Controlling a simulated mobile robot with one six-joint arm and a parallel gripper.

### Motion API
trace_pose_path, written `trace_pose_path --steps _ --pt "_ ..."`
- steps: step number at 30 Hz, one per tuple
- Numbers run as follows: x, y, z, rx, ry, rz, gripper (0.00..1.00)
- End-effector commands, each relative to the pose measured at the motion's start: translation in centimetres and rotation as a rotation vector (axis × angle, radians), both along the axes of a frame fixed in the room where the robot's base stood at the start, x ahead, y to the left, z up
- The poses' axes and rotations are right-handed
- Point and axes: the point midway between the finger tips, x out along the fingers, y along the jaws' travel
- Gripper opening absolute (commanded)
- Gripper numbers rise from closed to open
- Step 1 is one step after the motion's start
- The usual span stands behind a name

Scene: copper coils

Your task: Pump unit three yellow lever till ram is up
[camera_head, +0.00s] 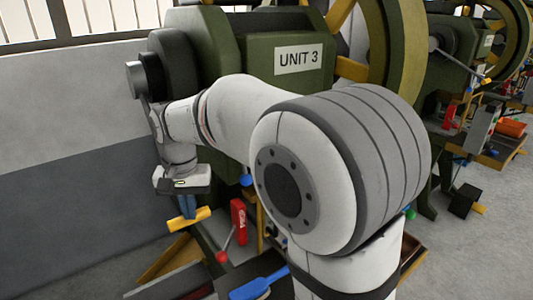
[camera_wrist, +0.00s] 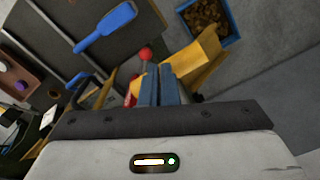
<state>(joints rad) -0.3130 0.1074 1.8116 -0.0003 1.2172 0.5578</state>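The yellow lever (camera_head: 189,219) is at the lower left of the unit 3 machine (camera_head: 230,50), which is green with a "UNIT 3" sign. My gripper (camera_head: 188,207) points down at the lever, its blue fingers overlapping the lever's middle. In the wrist view the two fingers (camera_wrist: 158,86) are close together with nothing visible between them. I cannot make out the ram; my arm covers much of the machine front.
A red-knobbed lever (camera_head: 222,256) and a red box (camera_head: 239,221) are close to the right of my gripper. A blue-handled brush (camera_head: 258,284) lies below. A blue bin of brown scraps (camera_wrist: 207,22) shows in the wrist view. Similar machines stand at right; a wall (camera_head: 70,100) is at left.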

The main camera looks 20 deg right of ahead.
Motion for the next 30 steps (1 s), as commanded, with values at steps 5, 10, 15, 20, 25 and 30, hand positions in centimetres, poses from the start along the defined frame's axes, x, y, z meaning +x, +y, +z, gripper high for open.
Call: trace_pose_path --steps 5,10,15,20,25,30 --pt "0.7 0.3 -2.3 -0.006 0.023 0.001 0.0" --pt "0.3 0.2 -1.5 -0.004 0.021 0.002 0.0" --pt "-0.7 0.0 -0.4 -0.004 0.021 0.002 0.0" --pt "-0.9 -0.1 -0.3 -0.004 0.021 0.002 0.0" --pt "-1.7 -0.3 1.4 -0.004 0.018 0.002 0.0" --pt "-3.0 -0.7 3.5 -0.004 0.018 0.002 0.0"
